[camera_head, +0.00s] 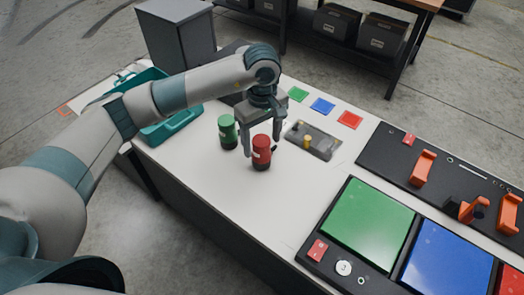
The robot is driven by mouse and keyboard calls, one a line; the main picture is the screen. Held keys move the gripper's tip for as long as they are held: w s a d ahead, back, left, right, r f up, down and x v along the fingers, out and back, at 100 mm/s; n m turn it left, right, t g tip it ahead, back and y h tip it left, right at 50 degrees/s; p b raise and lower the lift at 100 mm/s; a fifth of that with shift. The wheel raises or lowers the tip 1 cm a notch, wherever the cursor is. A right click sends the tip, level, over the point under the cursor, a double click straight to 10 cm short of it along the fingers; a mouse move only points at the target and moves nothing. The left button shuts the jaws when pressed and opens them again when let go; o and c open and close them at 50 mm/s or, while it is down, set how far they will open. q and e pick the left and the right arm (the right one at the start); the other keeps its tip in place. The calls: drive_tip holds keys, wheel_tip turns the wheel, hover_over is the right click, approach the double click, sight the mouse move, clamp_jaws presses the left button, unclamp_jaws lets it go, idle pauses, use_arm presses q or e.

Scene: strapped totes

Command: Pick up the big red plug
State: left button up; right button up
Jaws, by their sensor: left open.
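The big red plug (262,152) is a red cylinder with a dark base, standing upright on the white table (215,180). My left gripper (259,141) points down at it, with its fingers open around or just beside the plug's upper part. I cannot tell whether a finger touches it. A similar green plug (228,132) stands upright just left of the gripper. My right gripper is out of view.
A grey plate with a yellow peg (307,142) lies just right of the gripper. Green, blue and red squares (322,105) lie behind. A black panel with large coloured pads (368,222) fills the right side. A teal tote (172,128) is at left. The table's front is clear.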

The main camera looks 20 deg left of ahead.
use_arm(q)
wheel_tip(320, 180, down, 2)
drive_tip(key=shift+s+p, duration=0.15)
drive_tip(key=shift+p, duration=0.3)
drive_tip(key=shift+f, duration=0.65)
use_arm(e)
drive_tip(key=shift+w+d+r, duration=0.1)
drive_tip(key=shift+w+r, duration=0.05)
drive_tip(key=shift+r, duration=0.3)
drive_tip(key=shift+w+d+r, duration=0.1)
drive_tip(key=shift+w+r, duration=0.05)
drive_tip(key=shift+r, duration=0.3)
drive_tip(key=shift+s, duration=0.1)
use_arm(q)
drive_tip(key=shift+c, duration=1.1)
drive_tip(key=c, duration=1.1)
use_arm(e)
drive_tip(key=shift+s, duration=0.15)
use_arm(q)
drive_tip(key=shift+r, duration=0.1)
